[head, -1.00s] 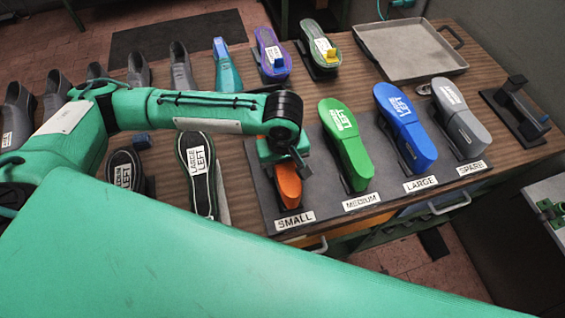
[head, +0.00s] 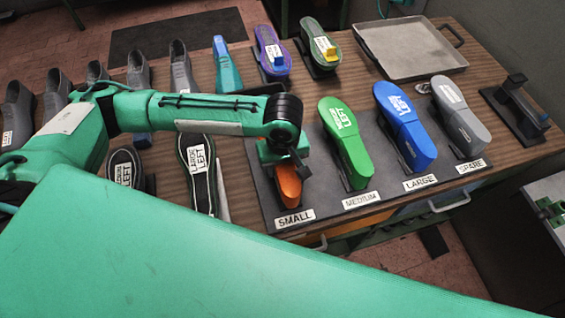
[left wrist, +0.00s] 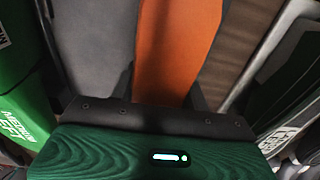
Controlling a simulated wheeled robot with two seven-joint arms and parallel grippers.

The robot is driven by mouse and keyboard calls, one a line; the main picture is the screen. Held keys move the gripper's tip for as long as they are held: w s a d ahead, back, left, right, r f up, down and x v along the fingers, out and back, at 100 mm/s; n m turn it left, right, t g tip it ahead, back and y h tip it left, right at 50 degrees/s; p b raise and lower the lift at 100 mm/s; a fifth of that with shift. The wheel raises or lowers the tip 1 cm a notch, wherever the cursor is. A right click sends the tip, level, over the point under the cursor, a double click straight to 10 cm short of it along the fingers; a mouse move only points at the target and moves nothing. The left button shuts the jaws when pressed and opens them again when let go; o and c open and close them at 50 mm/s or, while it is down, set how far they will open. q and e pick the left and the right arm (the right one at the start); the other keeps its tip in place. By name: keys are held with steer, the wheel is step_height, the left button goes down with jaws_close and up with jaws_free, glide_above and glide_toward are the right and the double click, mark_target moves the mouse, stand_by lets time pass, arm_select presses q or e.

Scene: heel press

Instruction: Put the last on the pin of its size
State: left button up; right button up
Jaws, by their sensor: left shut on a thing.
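The orange last (head: 289,188) is at the SMALL label (head: 295,218) on the dark board (head: 263,195). My left gripper (head: 288,160) is shut on its upper end, and the gripper and wrist hide much of it. In the left wrist view the orange last (left wrist: 178,50) runs up from the gripper (left wrist: 155,110), over the grey board. Whether it is seated on a pin is hidden. A green last (head: 345,140) stands at MEDIUM, a blue one (head: 405,125) at LARGE and a grey one (head: 458,115) at SPARE. My right gripper is out of view.
A grey tray (head: 455,62) and a dark stand (head: 515,100) are at the right. Two dark soles (head: 198,165) marked LEFT lie left of the board. Several grey boots (head: 180,68) and coloured shoes (head: 270,50) line the back.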

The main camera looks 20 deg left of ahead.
arm_select(q)
steer(key=shift+f, duration=0.1)
steer(key=o, duration=1.3)
step_height(320, 180, up, 14)
steer(key=shift+s+d+f+b, duration=0.1)
steer(key=shift+s+b, duration=0.05)
steer(key=shift+b, duration=0.65)
steer(key=shift+f, duration=0.1)
